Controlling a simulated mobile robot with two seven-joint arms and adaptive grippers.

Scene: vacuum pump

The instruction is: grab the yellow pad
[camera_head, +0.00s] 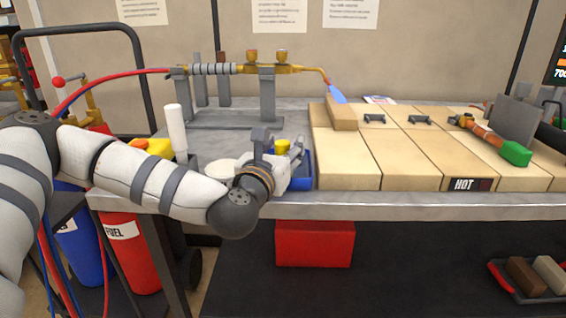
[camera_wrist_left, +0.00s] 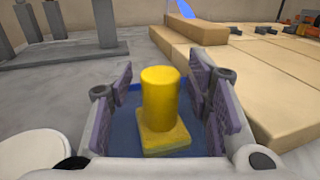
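The yellow pad (camera_wrist_left: 163,115) has an upright round knob on a square base, and it stands in a blue tray (camera_wrist_left: 125,122) in the left wrist view. In the head view only a small part of the yellow pad (camera_head: 283,147) shows behind my left gripper (camera_head: 298,158). My left gripper (camera_wrist_left: 160,100) is open, with one finger on each side of the pad and a visible gap on both sides. The blue tray (camera_head: 303,183) is partly hidden by the gripper in the head view. My right gripper is not in view.
Tan bricks (camera_head: 345,160) form a raised surface right of the tray, with a "HOT" label at the front. A white round lid (camera_head: 221,169) and white bottle (camera_head: 176,130) stand left. A torch (camera_head: 265,70) on a metal stand is behind.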

